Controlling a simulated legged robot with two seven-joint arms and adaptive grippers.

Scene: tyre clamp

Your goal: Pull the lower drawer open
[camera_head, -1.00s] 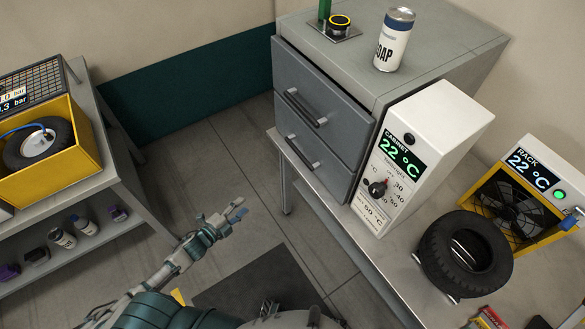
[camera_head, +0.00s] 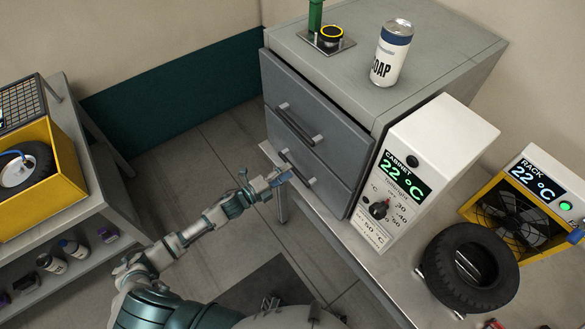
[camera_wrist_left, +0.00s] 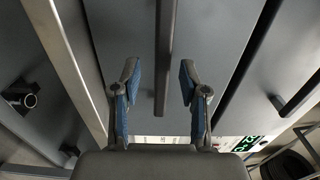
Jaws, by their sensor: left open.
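The grey cabinet's lower drawer (camera_head: 322,190) appears shut, with a dark bar handle (camera_head: 297,168) on its front. The upper drawer (camera_head: 342,145) above it also appears shut and has a like handle (camera_head: 300,124). My left gripper (camera_head: 280,177) is open close in front of the lower handle. In the left wrist view the lower handle (camera_wrist_left: 165,55) runs between the two blue-padded fingers (camera_wrist_left: 159,88), with a gap on each side. The second handle (camera_wrist_left: 298,93) shows at the right of that view. My right gripper is not in view.
The cabinet stands on a grey bench (camera_head: 395,292). A soap can (camera_head: 391,55) stands on top. A control box (camera_head: 425,170), a tyre (camera_head: 468,270) and a yellow fan rack (camera_head: 515,215) are to the right. A shelf unit (camera_head: 90,225) is at left, with open floor between.

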